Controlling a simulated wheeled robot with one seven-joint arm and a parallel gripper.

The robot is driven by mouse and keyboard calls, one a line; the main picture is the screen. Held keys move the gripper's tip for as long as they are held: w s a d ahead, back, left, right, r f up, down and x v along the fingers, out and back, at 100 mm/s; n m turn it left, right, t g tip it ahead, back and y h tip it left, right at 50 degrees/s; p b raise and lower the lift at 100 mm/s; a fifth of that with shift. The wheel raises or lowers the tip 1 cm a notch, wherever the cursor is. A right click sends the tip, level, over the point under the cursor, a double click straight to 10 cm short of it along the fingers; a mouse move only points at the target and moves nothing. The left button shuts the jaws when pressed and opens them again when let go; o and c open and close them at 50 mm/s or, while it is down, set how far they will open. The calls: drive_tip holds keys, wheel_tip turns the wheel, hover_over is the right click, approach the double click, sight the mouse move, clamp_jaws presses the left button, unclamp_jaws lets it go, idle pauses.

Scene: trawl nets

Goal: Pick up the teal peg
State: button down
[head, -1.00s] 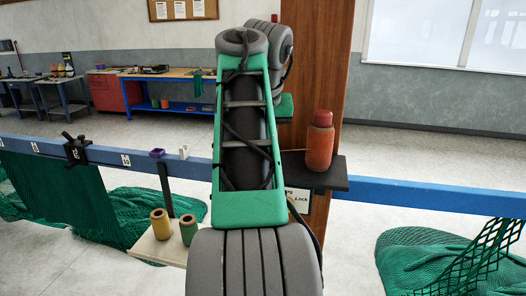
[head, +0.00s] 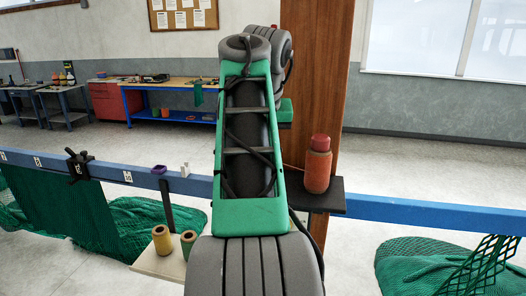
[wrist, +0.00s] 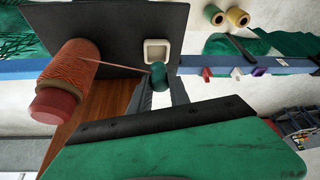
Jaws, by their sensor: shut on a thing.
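The teal peg (wrist: 158,76) is a small dark teal piece in the wrist view. It sits between the tips of my gripper (wrist: 161,85), whose dark fingers are shut on it. A whitish square holder (wrist: 157,52) lies right beside the peg in that view. I cannot tell whether the peg touches it. A thin reddish line runs from the orange twine spool (wrist: 70,80) toward the peg. In the head view my own arm hides the gripper and the peg.
The orange spool with its red end (head: 318,165) stands on a dark shelf (head: 328,197) by the brown post (head: 330,90). A blue rail (head: 400,210) crosses the view, with a purple piece (head: 159,170) and a white piece (head: 184,170). Yellow (head: 161,239) and green (head: 188,243) spools stand left.

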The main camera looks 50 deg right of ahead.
wheel_tip(320, 180, up, 14)
drive_tip(key=p, duration=0.2)
drive_tip(key=shift+f, duration=0.25)
